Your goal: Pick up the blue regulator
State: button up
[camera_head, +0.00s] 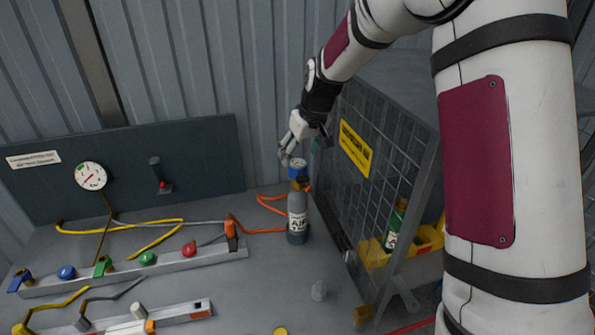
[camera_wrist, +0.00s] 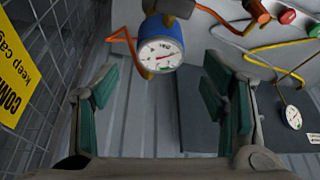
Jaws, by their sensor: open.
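The blue regulator (camera_head: 298,171) sits on top of a grey gas cylinder (camera_head: 297,215) that stands upright on the bench. In the wrist view the blue regulator (camera_wrist: 161,48) shows its round white gauge face, with a dark fitting behind it. My gripper (camera_head: 289,157) is at the regulator's upper left in the head view, close to it. In the wrist view my gripper's (camera_wrist: 162,92) green-padded fingers are spread wide and empty. The regulator appears between them sideways but beyond their tips. I cannot tell from the head view whether a finger touches it.
A mesh cage panel (camera_head: 362,190) with a yellow sign (camera_head: 355,149) stands close on the right. A green bottle (camera_head: 394,227) and a yellow tray (camera_head: 377,254) are behind it. An orange hose (camera_head: 268,206) runs left from the cylinder toward a valve rail (camera_head: 130,272). A dark gauge board (camera_head: 205,155) stands behind.

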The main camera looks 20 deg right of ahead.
aim_at(297, 163)
jog(key=x, duration=0.3)
jog(key=p+x, duration=0.1)
jog(key=shift+s+f, duration=0.2)
jog(key=shift+f, duration=0.1)
jog(key=shift+w+f, duration=0.25)
jog(key=shift+f, duration=0.1)
jog(key=c, duration=1.3)
